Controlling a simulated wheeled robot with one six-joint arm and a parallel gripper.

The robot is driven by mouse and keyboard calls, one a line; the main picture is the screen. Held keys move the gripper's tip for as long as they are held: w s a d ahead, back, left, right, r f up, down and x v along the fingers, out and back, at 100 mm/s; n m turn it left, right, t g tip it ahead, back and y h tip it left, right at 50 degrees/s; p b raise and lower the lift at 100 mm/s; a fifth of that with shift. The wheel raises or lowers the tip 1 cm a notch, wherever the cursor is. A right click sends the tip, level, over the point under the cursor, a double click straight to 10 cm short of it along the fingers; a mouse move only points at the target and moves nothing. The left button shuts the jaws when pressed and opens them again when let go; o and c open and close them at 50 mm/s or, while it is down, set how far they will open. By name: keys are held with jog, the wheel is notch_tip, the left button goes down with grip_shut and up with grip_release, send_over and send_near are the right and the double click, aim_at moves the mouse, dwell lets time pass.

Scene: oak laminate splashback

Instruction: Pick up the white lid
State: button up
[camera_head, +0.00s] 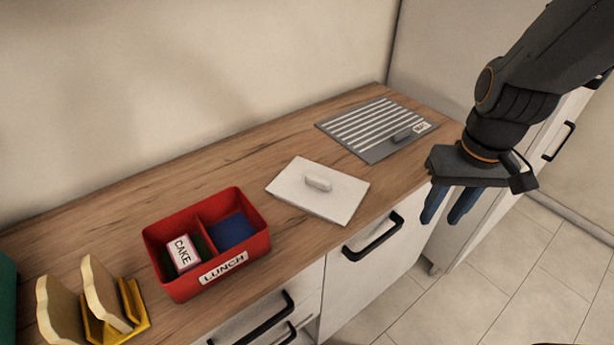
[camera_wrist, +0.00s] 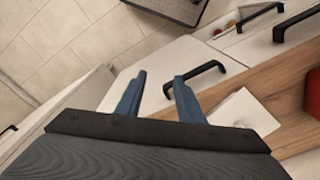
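The white lid (camera_head: 337,201) lies flat on the wooden counter, with a small raised handle (camera_head: 318,183) at its middle. It also shows in the wrist view (camera_wrist: 246,112), partly cut off by my gripper at the lower right. My gripper (camera_head: 446,218) is empty, off to the right of the lid and out past the counter's front edge. Its two blue fingers stand apart in the wrist view (camera_wrist: 160,82), with the floor and the cabinet front beyond them. My gripper is not touching the lid.
A red lunch box (camera_head: 262,244) with a cake pack (camera_head: 183,253) and a blue block (camera_head: 231,232) stands left of the lid. A yellow rack (camera_head: 138,305) holding bread slices is farther left. A grey striped board (camera_head: 370,151) lies at right. Black drawer handles (camera_head: 374,238) stick out below the counter.

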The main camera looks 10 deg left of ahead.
jog(key=w+a+r+n+y+p, duration=0.1)
jog(key=w+a+r+n, duration=0.15)
jog(key=a, duration=0.35)
jog(key=w+a+r+n+p, duration=0.1)
jog(key=w+a+n, duration=0.1)
jog(key=a+n, duration=0.3)
jog(key=n+y, duration=0.2)
jog(key=n, duration=0.2)
send_near(319, 179)
jog(key=shift+s+a+f+n+p, duration=0.3)
jog(key=shift+a+f+n+p, duration=0.05)
jog(key=shift+a+f+p, duration=0.1)
jog(key=shift+a+f, duration=0.15)
jog(key=shift+f, duration=0.15)
jog(key=shift+w+d+p+x, duration=0.15)
jog(key=shift+p+x, duration=0.2)
jog(key=shift+x, duration=1.35)
jog(key=shift+w+d+p+x, duration=0.15)
jog(key=shift+p+x, duration=0.15)
jog(key=shift+x, duration=1.4)
grip_shut()
